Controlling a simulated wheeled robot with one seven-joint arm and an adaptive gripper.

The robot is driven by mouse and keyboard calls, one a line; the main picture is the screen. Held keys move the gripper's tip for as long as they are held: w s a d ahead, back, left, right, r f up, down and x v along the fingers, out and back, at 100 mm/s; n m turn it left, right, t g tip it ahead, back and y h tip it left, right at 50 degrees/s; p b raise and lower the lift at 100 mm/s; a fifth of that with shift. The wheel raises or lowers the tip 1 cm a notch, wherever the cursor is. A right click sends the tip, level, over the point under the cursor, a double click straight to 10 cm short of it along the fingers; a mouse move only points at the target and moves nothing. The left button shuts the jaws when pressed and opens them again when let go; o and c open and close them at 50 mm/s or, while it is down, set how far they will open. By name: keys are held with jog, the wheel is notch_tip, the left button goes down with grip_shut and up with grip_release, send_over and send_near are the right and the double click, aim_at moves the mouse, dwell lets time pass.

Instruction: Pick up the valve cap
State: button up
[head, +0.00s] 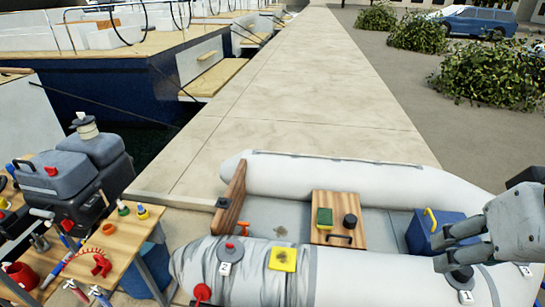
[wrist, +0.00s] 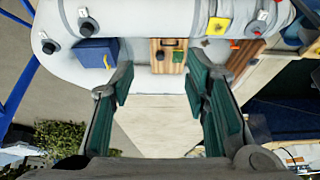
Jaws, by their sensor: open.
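A round black cap (head: 350,220), which looks like the valve cap, sits on the wooden seat board (head: 322,238) of the grey dinghy. It also shows in the wrist view (wrist: 160,55), beyond the fingertips. Dark round valve fittings stand on the tube: one with a red top (head: 230,248) by the label 2, one (head: 461,278) under my gripper. I cannot tell whether these have loose caps. My gripper (head: 438,252) is open and empty, at the right above the near tube. In the wrist view the fingers (wrist: 160,85) are spread wide apart.
A green sponge-like block (head: 325,217) lies beside the black cap. A blue box (head: 430,231) with a yellow handle stands between the seat and my gripper. A yellow pad (head: 283,258) lies on the near tube. A cluttered workbench (head: 130,238) stands left.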

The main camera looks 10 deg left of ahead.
jog(key=o, duration=0.4)
jog(key=shift+o, duration=1)
jog(key=w+f+n+b, duration=0.2)
jog(key=w+b, duration=0.2)
jog(key=w, duration=0.5)
jog(key=w+f+n+g+b, duration=0.1)
jog(key=w+f+n+b, duration=0.1)
jog(key=w, duration=0.7)
jog(key=shift+n+b, duration=0.6)
jog(key=shift+b, duration=0.5)
jog(key=n+g+b, duration=0.4)
jog(key=n+b, duration=0.9)
jog(key=b, duration=0.5)
send_over(350, 217)
notch_tip(350, 217, down, 36)
jog(key=f, duration=0.1)
notch_tip(350, 217, down, 8)
jog(key=shift+d+r+b, duration=0.15)
jog(key=shift+b, duration=0.75)
jog(key=shift+s+f+b, duration=0.1)
jog(key=shift+f+b, duration=0.9)
jog(key=shift+f, duration=1.65)
